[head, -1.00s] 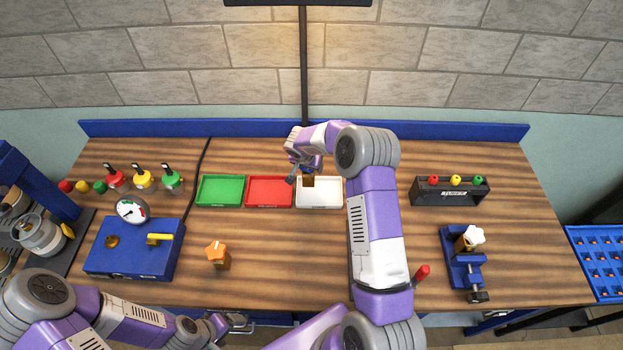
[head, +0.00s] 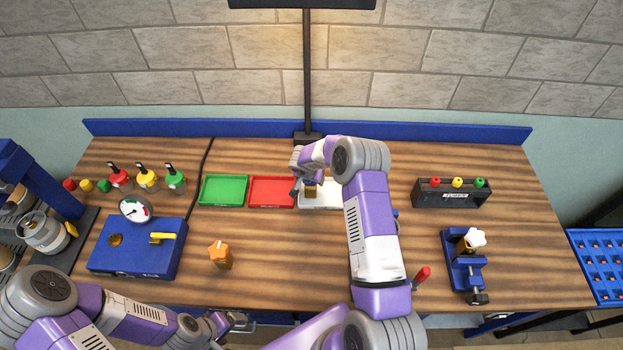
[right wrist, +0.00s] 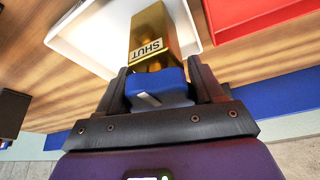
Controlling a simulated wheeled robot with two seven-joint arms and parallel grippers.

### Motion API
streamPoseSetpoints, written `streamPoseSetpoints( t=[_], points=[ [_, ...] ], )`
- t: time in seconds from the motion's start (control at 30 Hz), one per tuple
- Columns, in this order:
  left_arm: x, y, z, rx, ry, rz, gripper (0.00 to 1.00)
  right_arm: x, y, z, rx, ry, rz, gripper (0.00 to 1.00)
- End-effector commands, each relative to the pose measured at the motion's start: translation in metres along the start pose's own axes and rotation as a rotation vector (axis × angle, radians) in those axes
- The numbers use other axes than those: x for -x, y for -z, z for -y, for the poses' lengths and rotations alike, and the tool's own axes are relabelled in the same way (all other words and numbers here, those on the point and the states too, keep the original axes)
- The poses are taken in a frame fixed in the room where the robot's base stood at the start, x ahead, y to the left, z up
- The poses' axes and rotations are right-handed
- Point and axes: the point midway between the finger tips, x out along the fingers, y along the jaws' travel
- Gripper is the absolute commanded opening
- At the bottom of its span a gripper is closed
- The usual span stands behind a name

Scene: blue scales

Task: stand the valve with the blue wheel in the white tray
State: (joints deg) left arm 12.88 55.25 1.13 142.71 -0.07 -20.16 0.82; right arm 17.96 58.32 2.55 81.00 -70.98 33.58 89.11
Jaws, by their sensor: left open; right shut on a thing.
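The valve has a brass body (right wrist: 152,32) marked "SHUT" and a blue wheel (right wrist: 160,88). In the right wrist view my right gripper (right wrist: 165,90) is shut on the blue wheel, with the body pointing away from it over the white tray (right wrist: 78,30). In the head view the brass body (head: 311,191) shows at the white tray (head: 330,197), partly hidden by my right gripper (head: 308,180). I cannot tell whether the body touches the tray floor. My left gripper (head: 240,322) is open and empty near the table's front edge.
A red tray (head: 271,192) and a green tray (head: 223,190) stand left of the white tray. A valve with an orange wheel (head: 220,254) stands front left. A blue vise (head: 463,270) holds a white-wheeled valve (head: 473,239). A blue box (head: 135,257) with a gauge stands left.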

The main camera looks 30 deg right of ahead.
Motion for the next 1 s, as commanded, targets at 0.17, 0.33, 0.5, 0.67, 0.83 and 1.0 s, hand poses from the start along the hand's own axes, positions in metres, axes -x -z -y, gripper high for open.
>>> streamPoseSetpoints(
  t=[0.17, 0.33, 0.5, 0.67, 0.83, 1.0],
  points=[
    [0.0, 0.0, 0.0, 0.0, 0.0, 0.0, 0.82, 0.0, 0.0, 0.0, 0.0, 0.0, 0.0, 0.91],
    [0.0, 0.0, 0.0, 0.0, 0.0, 0.0, 0.82, 0.0, 0.0, 0.0, 0.001, 0.0, 0.0, 0.92],
    [0.002, 0.0, -0.001, 0.0, 0.0, 0.0, 0.82, 0.001, 0.001, 0.0, 0.001, 0.0, 0.0, 0.92],
    [0.003, 0.0, -0.001, 0.0, 0.0, 0.0, 0.82, 0.014, 0.002, 0.002, 0.002, 0.003, -0.003, 0.92],
    [-0.004, 0.0, 0.001, 0.0, 0.0, 0.0, 0.82, 0.047, 0.002, 0.001, 0.002, 0.003, -0.004, 0.92],
    [-0.009, 0.0, 0.003, 0.0, 0.0, 0.0, 0.82, 0.082, 0.002, 0.001, 0.002, 0.002, -0.004, 0.92]
  ],
)
